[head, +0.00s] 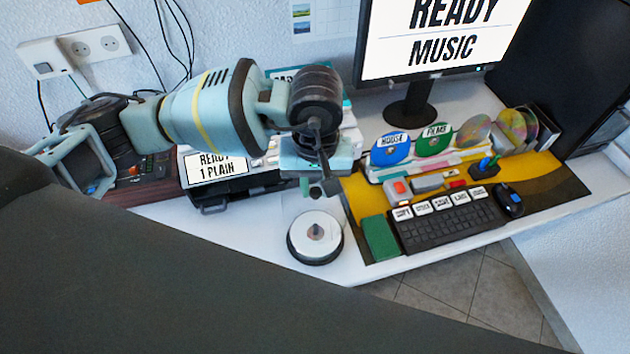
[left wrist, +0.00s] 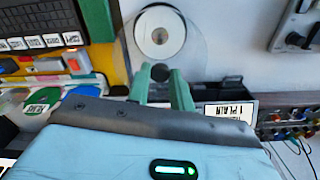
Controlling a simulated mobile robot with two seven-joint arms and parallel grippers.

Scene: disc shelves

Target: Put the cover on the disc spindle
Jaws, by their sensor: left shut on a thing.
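The disc spindle (head: 315,240) stands on the white desk, a dark round base with pale discs and a short centre post. It also shows in the left wrist view (left wrist: 160,34), just beyond my fingertips. My left gripper (head: 322,184) is above and slightly behind the spindle in the head view. Its green fingers (left wrist: 163,82) are shut on the dark knob of the cover (left wrist: 160,73). The cover's clear body is hard to make out; a faint grey, see-through shape surrounds the spindle in the wrist view. I cannot tell whether it touches the spindle. My right gripper is not visible.
A keyboard (head: 449,220) and a green box (head: 380,238) lie right of the spindle. A disc rack (head: 410,165) stands behind them, below the monitor (head: 440,40). A black device (head: 235,187) labelled "READY 1 PLAIN" is at the left. The desk's front edge is close.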

